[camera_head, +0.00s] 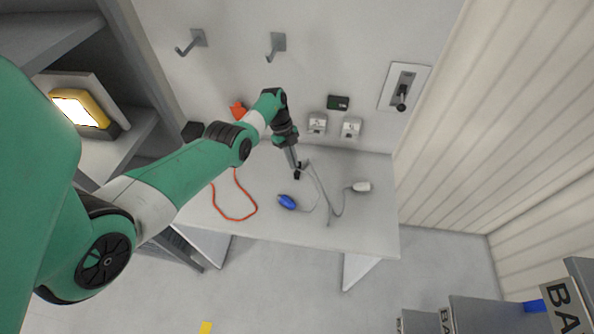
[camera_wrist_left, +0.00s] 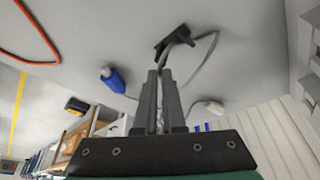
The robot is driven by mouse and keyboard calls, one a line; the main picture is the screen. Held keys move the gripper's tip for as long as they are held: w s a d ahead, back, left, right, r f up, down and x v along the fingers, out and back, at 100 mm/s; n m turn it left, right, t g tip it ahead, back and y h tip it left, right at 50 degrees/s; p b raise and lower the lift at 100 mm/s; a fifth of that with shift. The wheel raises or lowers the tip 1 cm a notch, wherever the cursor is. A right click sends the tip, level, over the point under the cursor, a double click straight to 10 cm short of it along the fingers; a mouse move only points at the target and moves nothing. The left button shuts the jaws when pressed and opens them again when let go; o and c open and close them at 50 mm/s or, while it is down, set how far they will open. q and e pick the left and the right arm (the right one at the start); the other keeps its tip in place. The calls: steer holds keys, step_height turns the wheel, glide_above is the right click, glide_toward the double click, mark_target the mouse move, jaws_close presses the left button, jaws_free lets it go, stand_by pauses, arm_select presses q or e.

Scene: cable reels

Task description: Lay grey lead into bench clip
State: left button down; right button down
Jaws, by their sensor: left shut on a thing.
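My left gripper (camera_head: 296,164) points down at the bench and is shut on the grey lead (camera_head: 322,190). In the left wrist view the gripper's fingers (camera_wrist_left: 160,74) are close together, with the grey lead (camera_wrist_left: 205,55) at their tips. The black bench clip (camera_wrist_left: 172,40) is just beyond the fingertips; the lead passes at or over it, but I cannot tell whether it sits inside. In the head view the clip (camera_head: 297,176) is partly hidden by the fingers. The lead has a blue connector (camera_head: 287,202) and a white plug (camera_head: 361,186) lying near it. My right gripper is not in view.
An orange cable (camera_head: 236,217) lies on the left of the white bench (camera_head: 370,225). Two wall sockets (camera_head: 351,127), hooks (camera_head: 276,43) and a lever switch (camera_head: 402,95) are on the wall behind. Shelves (camera_head: 140,130) stand at left. The bench's front right is clear.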

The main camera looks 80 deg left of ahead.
arm_select(q)
steer(key=shift+s+a+f+n+b, duration=0.15)
steer(key=shift+a+n+b, duration=0.05)
steer(key=shift+a+b, duration=0.5)
steer(key=shift+s+a+f+n+b, duration=0.1)
steer(key=shift+s+a+n+b, duration=0.1)
steer(key=shift+a+b, duration=0.45)
steer(key=shift+s+a+r+b, duration=0.1)
steer(key=shift+a+r+b, duration=0.1)
steer(key=shift+b, duration=0.3)
steer(key=shift+r+n+p, duration=0.25)
steer(key=shift+n+p, duration=0.05)
steer(key=shift+p, duration=0.35)
steer(key=shift+n+t+p, duration=0.3)
steer(key=shift+p, duration=0.55)
steer(key=n+p, duration=0.2)
steer(key=p, duration=0.2)
steer(key=n+t+y+p, duration=0.1)
steer(key=n+p, duration=0.1)
steer(key=p, duration=0.1)
steer(key=shift+s+d+y+p, duration=0.15)
steer(key=shift+s+y+p, duration=0.05)
steer(key=shift+y+p, duration=0.15)
steer(key=shift+f+n+p, duration=0.15)
steer(key=shift+n+p, duration=0.35)
steer(key=shift+n, duration=0.2)
steer(key=shift+f, duration=0.15)
